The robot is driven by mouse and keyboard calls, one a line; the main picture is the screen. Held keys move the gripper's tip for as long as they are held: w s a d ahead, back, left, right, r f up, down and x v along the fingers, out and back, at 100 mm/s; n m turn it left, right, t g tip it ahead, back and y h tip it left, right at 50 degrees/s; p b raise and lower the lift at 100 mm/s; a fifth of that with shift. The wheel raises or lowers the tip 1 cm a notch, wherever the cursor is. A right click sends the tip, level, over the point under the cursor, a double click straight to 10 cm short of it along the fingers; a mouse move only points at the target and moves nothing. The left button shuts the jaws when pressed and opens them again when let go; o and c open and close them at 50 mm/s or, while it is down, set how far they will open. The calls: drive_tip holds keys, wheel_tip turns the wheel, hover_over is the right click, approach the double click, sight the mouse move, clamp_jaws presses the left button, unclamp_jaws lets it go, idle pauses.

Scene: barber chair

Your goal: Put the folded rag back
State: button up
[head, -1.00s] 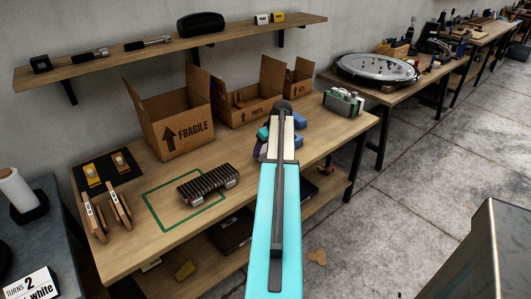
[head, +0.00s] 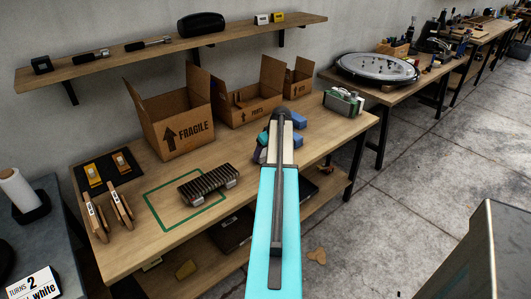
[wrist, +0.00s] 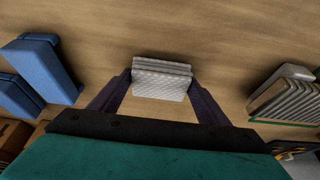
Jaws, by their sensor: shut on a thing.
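My gripper (wrist: 161,92) has its two dark fingers closed on the sides of a small folded rag (wrist: 161,78). The rag is pale grey with a quilted pattern and stacked folds, seen in the wrist view over the wooden bench top. I cannot tell whether it touches the bench. In the head view my gripper (head: 264,145) is mostly hidden behind my own arm, over the right half of the workbench (head: 160,160), and the rag is hidden there.
Blue folded blocks (wrist: 40,65) lie left of my gripper in the wrist view. Open cardboard boxes (head: 180,125) line the back. A green-and-white item (head: 343,102) stands at the right end.

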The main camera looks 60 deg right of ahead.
drive_tip(key=shift+f, duration=0.25)
drive_tip(key=shift+f, duration=0.15)
drive_tip(key=o, duration=0.9)
drive_tip(key=shift+b+v, duration=0.65)
drive_tip(key=shift+v, duration=5.5)
